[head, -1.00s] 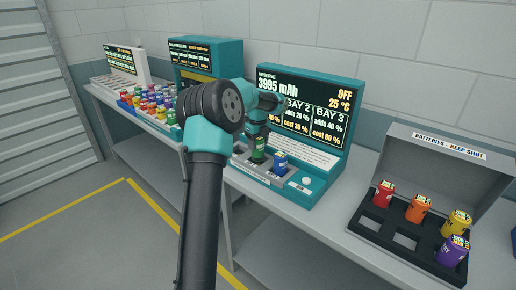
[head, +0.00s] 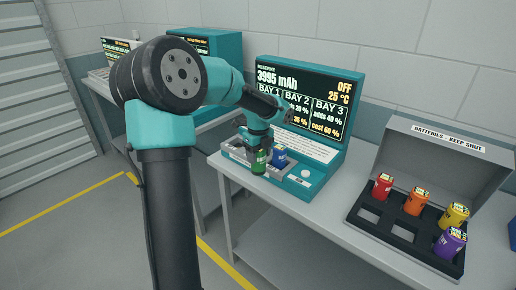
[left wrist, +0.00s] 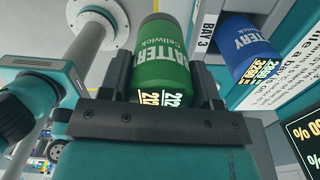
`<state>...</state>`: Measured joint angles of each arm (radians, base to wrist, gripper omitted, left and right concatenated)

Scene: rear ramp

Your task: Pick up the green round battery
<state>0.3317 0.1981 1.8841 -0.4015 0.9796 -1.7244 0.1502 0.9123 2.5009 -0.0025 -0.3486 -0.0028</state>
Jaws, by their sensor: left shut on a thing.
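The green round battery (head: 259,164) is held in my left gripper (head: 258,149) in the head view. It hangs in front of the charging station's bay block (head: 236,149), to the left of the blue battery. In the left wrist view the green battery (left wrist: 163,58) sits between the two black fingers (left wrist: 162,95), which are shut on it. The blue battery (head: 279,155) stands in the station; it also shows in the left wrist view (left wrist: 246,48) near a BAY 3 label. My right gripper shows in neither view.
The station's screen (head: 303,105) stands behind the bays. An open grey case (head: 402,250) at right holds red (head: 382,187), orange (head: 416,202), yellow (head: 454,215) and purple (head: 449,242) batteries, with empty slots. Bare bench (head: 330,205) lies between station and case.

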